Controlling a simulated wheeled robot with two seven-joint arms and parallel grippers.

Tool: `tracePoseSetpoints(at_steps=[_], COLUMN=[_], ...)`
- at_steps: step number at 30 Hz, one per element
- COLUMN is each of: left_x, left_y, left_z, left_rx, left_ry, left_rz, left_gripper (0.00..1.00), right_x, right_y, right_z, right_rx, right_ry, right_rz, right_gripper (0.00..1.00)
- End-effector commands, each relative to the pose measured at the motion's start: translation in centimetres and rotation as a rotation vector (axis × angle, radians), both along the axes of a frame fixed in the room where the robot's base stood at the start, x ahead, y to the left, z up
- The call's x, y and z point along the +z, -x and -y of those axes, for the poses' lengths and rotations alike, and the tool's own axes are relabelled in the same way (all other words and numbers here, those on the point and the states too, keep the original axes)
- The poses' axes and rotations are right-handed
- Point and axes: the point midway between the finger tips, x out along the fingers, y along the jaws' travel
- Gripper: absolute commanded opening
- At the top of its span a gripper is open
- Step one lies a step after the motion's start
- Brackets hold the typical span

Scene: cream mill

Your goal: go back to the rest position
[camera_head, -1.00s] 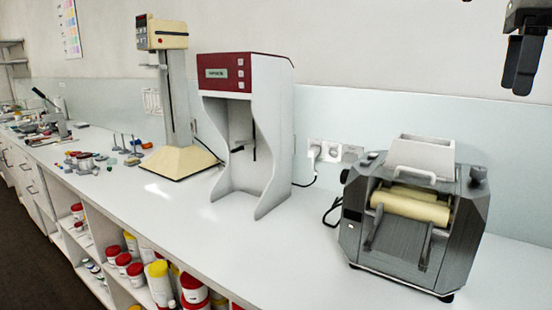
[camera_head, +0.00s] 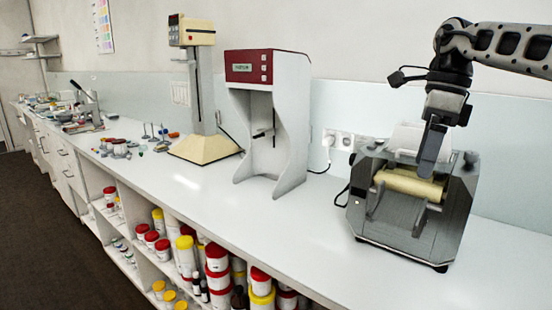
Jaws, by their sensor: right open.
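My right gripper (camera_head: 433,150) comes in from the upper right, its arm reaching across the top right of the head view. Its fingers point down and stand in front of the upper part of the grey roller mill (camera_head: 400,226) and its white hopper. The fingers overlap in this view, so the gap between them is hard to see, and nothing shows between them. I cannot tell whether they touch the mill. My left gripper is not in view.
The mill with cream rollers (camera_head: 408,185) stands on the long white counter (camera_head: 290,225). A red-topped white machine (camera_head: 268,68) and a cream stand device (camera_head: 194,100) stand to its left. Small tools lie farther left. Tubs with red and yellow lids (camera_head: 217,257) fill the shelves below.

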Motion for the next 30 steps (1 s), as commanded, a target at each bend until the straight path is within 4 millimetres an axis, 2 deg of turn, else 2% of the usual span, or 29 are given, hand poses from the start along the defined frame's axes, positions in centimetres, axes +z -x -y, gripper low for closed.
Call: tracePoseSetpoints(at_steps=[1,5,9,11,12,15,18,21,24,27,30], left_x=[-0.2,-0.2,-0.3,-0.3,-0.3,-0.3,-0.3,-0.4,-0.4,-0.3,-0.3], left_y=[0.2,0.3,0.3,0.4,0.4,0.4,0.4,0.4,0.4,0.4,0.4], left_z=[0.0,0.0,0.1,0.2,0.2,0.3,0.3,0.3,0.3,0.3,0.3], left_rx=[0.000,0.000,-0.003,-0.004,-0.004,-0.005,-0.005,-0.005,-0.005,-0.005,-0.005], left_ry=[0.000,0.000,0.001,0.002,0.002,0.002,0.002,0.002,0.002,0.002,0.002], left_rz=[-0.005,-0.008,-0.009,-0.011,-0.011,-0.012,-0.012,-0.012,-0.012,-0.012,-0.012], left_gripper=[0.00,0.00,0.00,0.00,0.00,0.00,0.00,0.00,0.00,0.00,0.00], right_x=[-2.9,-9.9,-16.7,-19.1,-20.5,-23.1,-24.0,-23.8,-23.3,-23.4,-24.6], right_y=[-0.4,-0.5,1.5,3.0,4.2,7.6,10.6,12.6,13.4,13.0,12.1], right_z=[-2.2,-9.1,-17.3,-21.0,-23.4,-29.6,-34.6,-38.0,-39.7,-39.7,-38.0], right_rx=[0.025,0.064,0.061,0.041,0.019,-0.074,-0.217,-0.404,-0.633,-0.901,-1.199], right_ry=[-0.040,-0.194,-0.400,-0.502,-0.574,-0.775,-0.971,-1.151,-1.308,-1.435,-1.532], right_rz=[-0.030,-0.097,-0.196,-0.251,-0.293,-0.421,-0.562,-0.716,-0.875,-1.033,-1.187], right_gripper=[0.99,0.99,0.99,0.99,0.99,0.99,0.99,0.99,0.99,0.99,0.99])
